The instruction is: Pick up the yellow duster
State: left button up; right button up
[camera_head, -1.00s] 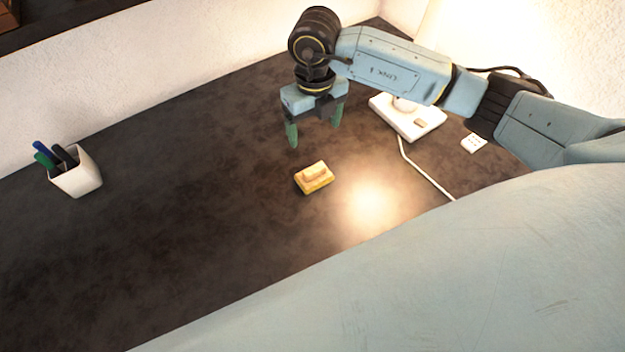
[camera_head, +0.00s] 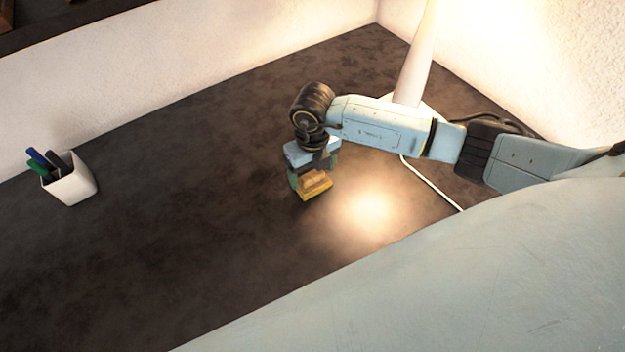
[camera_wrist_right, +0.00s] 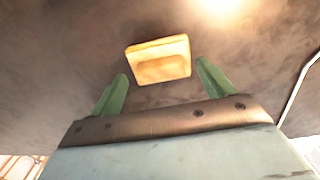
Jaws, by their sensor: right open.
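In the right wrist view the gripper (camera_wrist_right: 162,82) holds nothing. I cannot tell whether the fingers touch the duster. My left gripper is not in view.
A white pen cup (camera_head: 72,184) with several pens stands at the left. A white lamp (camera_head: 415,60) stands behind my right arm, and its white cable (camera_head: 432,182) runs across the desk. The desk (camera_head: 180,220) left of the duster is clear. Walls border the back.

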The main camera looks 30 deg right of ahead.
aim_at(313, 174)
notch_tip(313, 174, down, 2)
jog(key=shift+w, duration=0.1)
jog(key=c, duration=0.6)
jog(key=shift+r, duration=0.1)
notch_tip(313, 174, up, 10)
dwell(0.4)
